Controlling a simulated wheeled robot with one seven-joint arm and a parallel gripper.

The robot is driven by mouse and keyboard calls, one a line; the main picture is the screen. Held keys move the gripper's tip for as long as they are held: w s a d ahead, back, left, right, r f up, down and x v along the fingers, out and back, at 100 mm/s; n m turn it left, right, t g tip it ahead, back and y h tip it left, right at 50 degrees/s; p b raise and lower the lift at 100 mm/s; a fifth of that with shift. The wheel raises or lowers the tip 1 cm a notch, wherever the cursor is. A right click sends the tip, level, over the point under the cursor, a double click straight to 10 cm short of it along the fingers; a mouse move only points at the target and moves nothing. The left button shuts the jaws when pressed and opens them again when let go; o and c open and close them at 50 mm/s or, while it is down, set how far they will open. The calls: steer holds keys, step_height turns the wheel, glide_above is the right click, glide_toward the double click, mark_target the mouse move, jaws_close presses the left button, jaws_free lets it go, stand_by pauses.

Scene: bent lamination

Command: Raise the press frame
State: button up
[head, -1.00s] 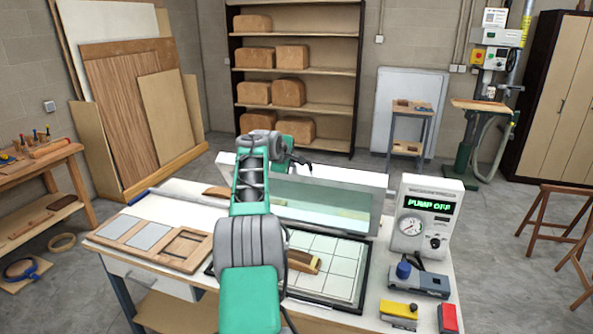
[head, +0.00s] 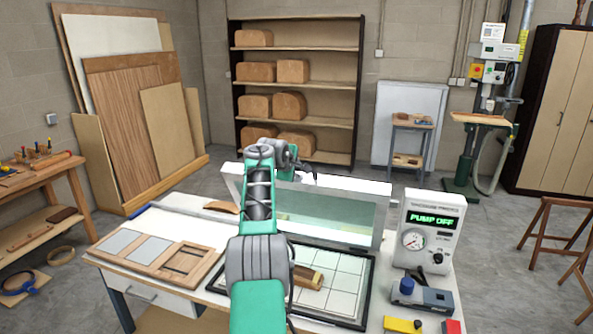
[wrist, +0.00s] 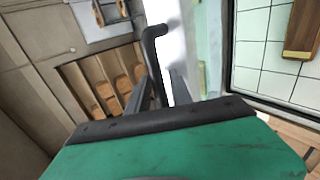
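The press frame (head: 345,189) is a pale rimmed frame with a clear greenish sheet. It stands raised and steeply tilted at the back of the press bed (head: 335,292). A dark bent handle (wrist: 154,50) shows beside the pale frame edge in the wrist view. My gripper (head: 306,175) is at the frame's top edge, partly hidden by my arm in the head view. In the wrist view its two grey fingers (wrist: 160,82) stand apart on either side of the handle, with a gap visible. Whether they touch it I cannot tell.
A curved wooden block (head: 308,277) lies on the white gridded bed. A control box (head: 430,230) reading PUMP OFF stands at the right, with a blue-knobbed device (head: 422,297) before it. Wooden panels (head: 160,257) lie at the left. A loaf-shaped-block shelf (head: 298,52) stands behind.

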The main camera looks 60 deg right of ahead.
steer(key=shift+o, duration=0.8)
steer(key=shift+s, duration=0.15)
steer(key=shift+a, duration=0.1)
steer(key=b+v, duration=0.3)
steer(key=v, duration=0.4)
steer(key=shift+a+r+b, duration=0.25)
steer(key=shift+r+b, duration=0.1)
